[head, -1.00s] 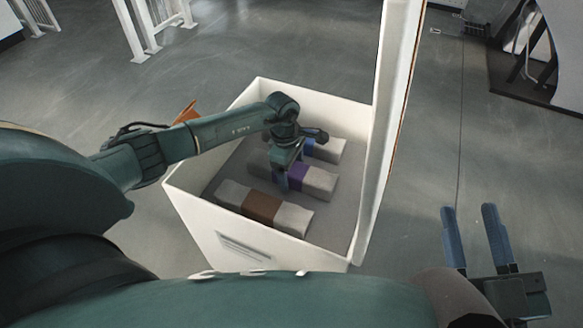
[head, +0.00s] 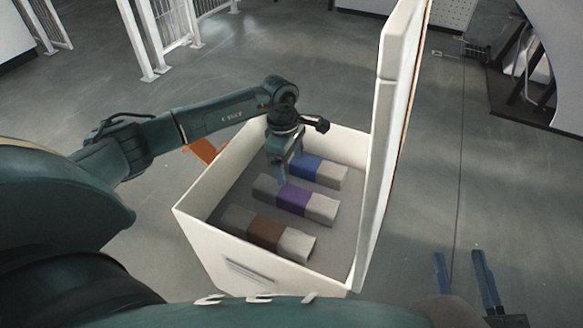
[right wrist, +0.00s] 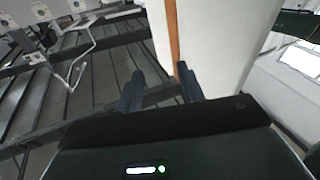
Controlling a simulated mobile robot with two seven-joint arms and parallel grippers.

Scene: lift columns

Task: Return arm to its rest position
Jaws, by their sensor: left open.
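My left arm reaches in from the left over a white open box (head: 235,262). My left gripper (head: 282,182) points down above the box's middle, open and empty as far as I can see. Three grey columns lie in the box: one with a brown band (head: 265,232), one with a purple band (head: 294,200) and one with a blue band (head: 306,167). The left gripper's fingertips overlap the purple-banded column in the picture. My right gripper (head: 462,262) is at the lower right, its two blue fingers apart with nothing between them. The right wrist view shows its fingers (right wrist: 160,85) apart and empty.
A tall white panel (head: 402,130) stands upright at the box's right side. An orange piece (head: 203,150) shows behind the box's left. White railings (head: 165,30) stand at the back left. Dark equipment (head: 530,90) is at the right. Grey floor is clear between.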

